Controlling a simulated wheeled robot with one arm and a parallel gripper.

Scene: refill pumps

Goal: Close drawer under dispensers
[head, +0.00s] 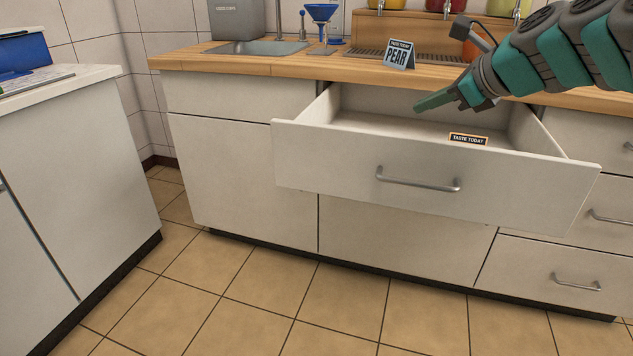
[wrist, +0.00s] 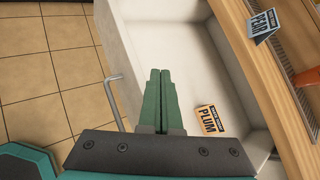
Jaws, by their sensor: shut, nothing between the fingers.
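The drawer (head: 420,182) under the counter is pulled far out, with a metal bar handle (head: 417,183) on its white front. Its inside (wrist: 205,55) shows in the wrist view. A small sign (head: 468,139) lies in the drawer; in the wrist view it reads PLUM (wrist: 208,119). My gripper (head: 418,107) is shut and empty, above the open drawer and behind its front panel. In the wrist view its green fingers (wrist: 160,75) are together. The dispensers (head: 444,6) stand at the back of the counter, cut off by the top edge.
A PEAR sign (head: 399,55) stands on the wooden counter (head: 340,69) above the drawer. A sink (head: 258,48) and a blue funnel (head: 321,13) are to the left. Another cabinet (head: 70,180) stands at far left. The tiled floor (head: 250,290) in front is clear.

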